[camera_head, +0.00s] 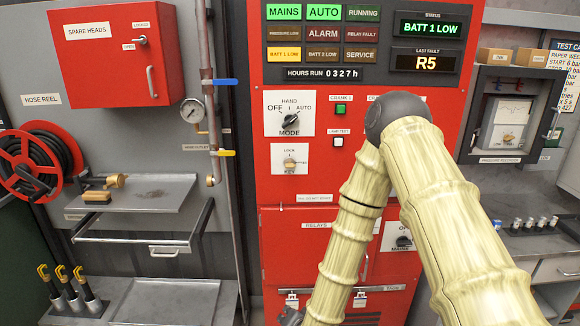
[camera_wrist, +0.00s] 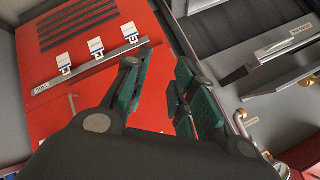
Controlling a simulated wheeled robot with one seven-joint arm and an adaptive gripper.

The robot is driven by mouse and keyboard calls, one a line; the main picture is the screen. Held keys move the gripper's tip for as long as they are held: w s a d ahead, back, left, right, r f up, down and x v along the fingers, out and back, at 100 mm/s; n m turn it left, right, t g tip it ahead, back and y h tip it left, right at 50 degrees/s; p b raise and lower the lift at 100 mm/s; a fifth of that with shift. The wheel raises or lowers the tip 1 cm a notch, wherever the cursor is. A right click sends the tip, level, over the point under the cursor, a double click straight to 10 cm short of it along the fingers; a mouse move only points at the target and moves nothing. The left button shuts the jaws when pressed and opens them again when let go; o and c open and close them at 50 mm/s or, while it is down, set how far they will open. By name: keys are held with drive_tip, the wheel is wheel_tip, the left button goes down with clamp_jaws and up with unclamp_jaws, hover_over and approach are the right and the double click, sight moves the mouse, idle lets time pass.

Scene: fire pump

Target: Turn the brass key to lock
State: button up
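The brass key (camera_head: 289,162) sits in a white switch plate (camera_head: 290,170) marked LOCK above and KEY below, on the red pump panel under the MODE knob (camera_head: 289,120). The key's exact angle is too small to tell. My gripper shows in the wrist view (camera_wrist: 160,75), with its two green-padded fingers apart and nothing between them. It faces the lower red panel. The key is not in the wrist view.
My arm covers part of the panel's right side. In the wrist view a rail (camera_wrist: 85,65) with several white tags crosses the red panel. A tray shelf (camera_head: 150,192) and drawer frame (camera_head: 150,238) jut out at left. The area before the key is clear.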

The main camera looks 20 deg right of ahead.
drive_tip(key=w+d+r+m+t+h, duration=0.15)
drive_tip(key=w+r+m+t, duration=0.25)
drive_tip(key=w+r, duration=0.8)
drive_tip(key=m+t+h+p, duration=0.1)
drive_tip(key=m+t+h, duration=0.3)
drive_tip(key=m, duration=0.4)
approach(290, 165)
drive_tip(key=p+x, duration=0.4)
drive_tip(key=x, duration=0.4)
drive_tip(key=shift+w, duration=0.25)
drive_tip(key=shift+f, duration=0.1)
clamp_jaws()
